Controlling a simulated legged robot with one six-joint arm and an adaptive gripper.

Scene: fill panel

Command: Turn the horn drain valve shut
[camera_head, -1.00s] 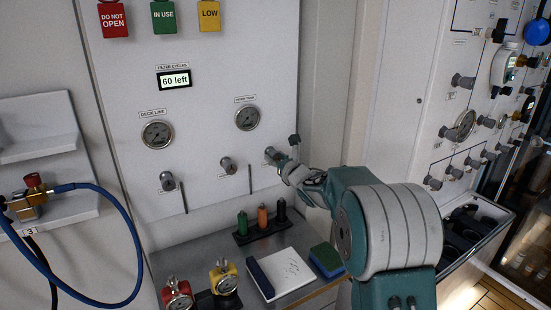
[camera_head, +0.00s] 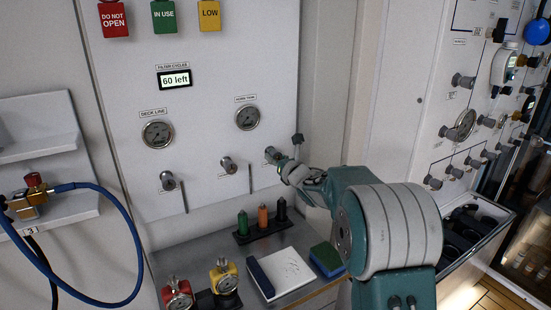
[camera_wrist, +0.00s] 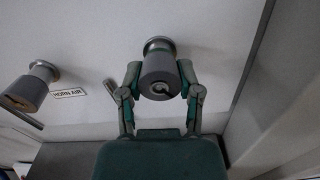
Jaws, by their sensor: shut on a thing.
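The horn drain valve appears to be the rightmost grey round knob (camera_head: 271,154) on the white panel, below the right gauge; its own label is not readable. In the wrist view this knob (camera_wrist: 160,76) sticks out from the panel between my two fingers. My gripper (camera_wrist: 159,80) is shut on it, one finger on each side. In the head view my gripper (camera_head: 284,162) is at the knob and partly covers it. A dark piece stands up beside my gripper there; I cannot tell whether it belongs to the valve or to a finger.
Two similar knobs, the middle one (camera_head: 228,165) and the left one (camera_head: 167,181), sit on the panel. The HORN AIR label (camera_wrist: 68,93) is beside a neighbouring knob (camera_wrist: 30,87). A counter below holds bottles (camera_head: 262,218), a notebook (camera_head: 286,270) and a sponge (camera_head: 327,260).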

